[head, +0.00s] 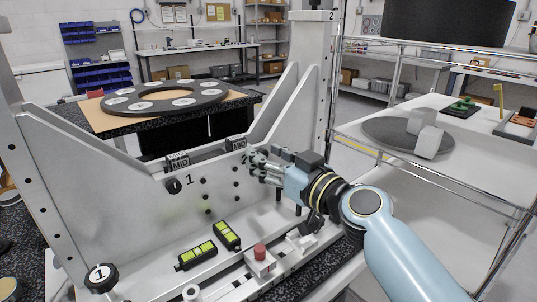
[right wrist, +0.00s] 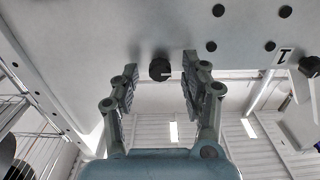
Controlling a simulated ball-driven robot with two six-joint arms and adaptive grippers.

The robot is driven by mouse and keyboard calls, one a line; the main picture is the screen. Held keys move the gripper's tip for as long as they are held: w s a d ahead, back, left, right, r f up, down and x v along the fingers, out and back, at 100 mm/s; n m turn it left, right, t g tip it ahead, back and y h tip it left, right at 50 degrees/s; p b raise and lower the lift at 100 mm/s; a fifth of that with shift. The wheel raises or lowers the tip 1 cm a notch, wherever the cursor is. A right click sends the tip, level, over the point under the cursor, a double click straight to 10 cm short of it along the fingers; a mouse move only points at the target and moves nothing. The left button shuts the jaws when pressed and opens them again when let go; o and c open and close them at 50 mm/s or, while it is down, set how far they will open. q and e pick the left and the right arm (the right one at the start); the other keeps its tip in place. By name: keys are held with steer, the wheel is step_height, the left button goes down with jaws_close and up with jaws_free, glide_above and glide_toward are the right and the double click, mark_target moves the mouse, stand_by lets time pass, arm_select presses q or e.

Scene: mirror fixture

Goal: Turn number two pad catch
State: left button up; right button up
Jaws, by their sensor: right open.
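My right gripper (head: 250,164) is open in front of the upright grey plate of the fixture (head: 215,185). In the right wrist view its two fingers (right wrist: 160,72) stand one on each side of a small black knob (right wrist: 160,68) on the plate, with a gap on both sides. A light mark shows on the knob's right side. In the head view the gripper hides this knob, and no number for it can be read. Another black knob (head: 173,186), beside a label "1", is on the plate to the left; it also shows in the right wrist view (right wrist: 308,66). My left gripper is out of view.
Two MID blocks (head: 178,162) (head: 236,143) sit at the plate's top edge. Two black-and-green levels (head: 197,255) (head: 226,235) and a red-topped block (head: 260,258) are on the fixture base below. A large knob marked 1 (head: 101,278) is at lower left. A slanted rib (head: 285,110) rises behind my gripper.

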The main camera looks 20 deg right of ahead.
jaws_close()
steer(key=shift+m, duration=0.3)
steer(key=m, duration=1.5)
steer(key=shift+d+f+m, duration=0.1)
steer(key=shift+m, duration=0.3)
stand_by(0.5)
